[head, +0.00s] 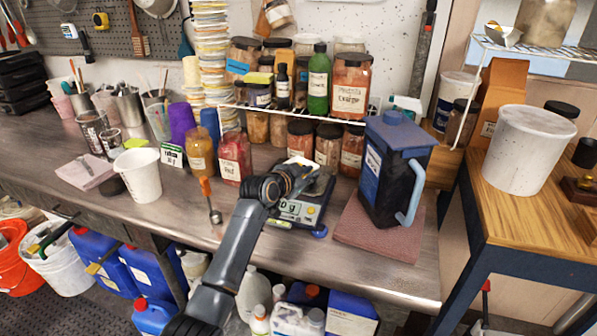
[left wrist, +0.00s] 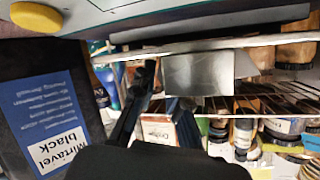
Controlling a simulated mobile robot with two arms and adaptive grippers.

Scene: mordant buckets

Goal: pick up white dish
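My left gripper (head: 298,178) is low over the digital scale (head: 297,212), by its pan. A small white piece, likely the white dish (head: 300,161), shows just beyond its fingertips; the arm and fingers hide part of this spot. In the left wrist view the two dark fingers (left wrist: 160,88) stand apart with a gap between them. A pale grey square face (left wrist: 198,74) is at the right finger's tip; I cannot tell whether it is the dish or whether they touch. My right gripper is in neither view.
A dark blue pitcher (head: 388,172) stands on a reddish mat (head: 375,238) right of the scale. Jars of powder (head: 234,158) and a wire shelf crowd the back. A small pale scoop-like dish (head: 503,36) sits on the upper right rack. A white cup (head: 140,176) stands left.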

